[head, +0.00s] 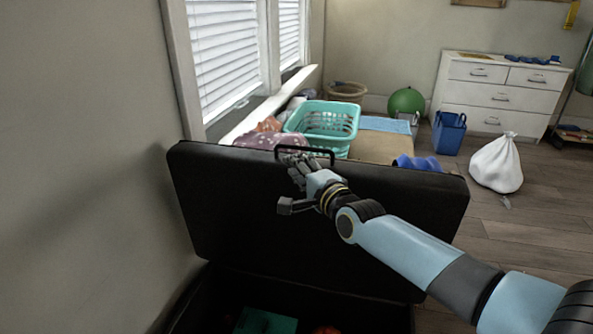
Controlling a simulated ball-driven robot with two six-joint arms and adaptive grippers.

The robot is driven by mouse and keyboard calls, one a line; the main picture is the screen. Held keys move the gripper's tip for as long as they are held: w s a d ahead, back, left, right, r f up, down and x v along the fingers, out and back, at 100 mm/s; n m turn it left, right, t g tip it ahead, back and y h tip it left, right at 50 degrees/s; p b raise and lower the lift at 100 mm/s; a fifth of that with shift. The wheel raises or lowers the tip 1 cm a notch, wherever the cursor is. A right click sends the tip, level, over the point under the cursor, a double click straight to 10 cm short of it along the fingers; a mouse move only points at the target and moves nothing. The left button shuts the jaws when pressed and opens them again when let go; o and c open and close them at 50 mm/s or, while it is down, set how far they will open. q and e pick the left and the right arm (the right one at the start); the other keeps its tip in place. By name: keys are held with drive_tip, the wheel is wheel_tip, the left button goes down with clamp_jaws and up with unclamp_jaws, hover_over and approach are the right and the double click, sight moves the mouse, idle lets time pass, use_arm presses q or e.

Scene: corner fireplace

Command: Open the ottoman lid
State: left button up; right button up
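The black ottoman lid (225,205) stands raised and leaning in the middle of the head view, and the dark ottoman box (345,315) is open below it. A black handle (322,150) sits at the lid's top edge. My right gripper (298,160) is at this handle, its fingers overlapping the handle's lower left part. The fingers are small and overlap the dark handle, so I cannot tell whether they are closed around it. My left gripper is not in view.
A teal item (265,321) and a small red item (327,330) lie inside the box. A wall (90,150) is close on the left. Behind the lid are a teal laundry basket (322,122), a blue bin (448,134) and a white bag (497,166).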

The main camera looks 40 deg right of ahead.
clamp_jaws()
idle(0.4)
unclamp_jaws()
drive_tip(key=s, duration=1.2)
drive_tip(key=shift+a+r, duration=0.2)
drive_tip(key=shift+a, duration=0.25)
drive_tip(key=shift+c, duration=0.4)
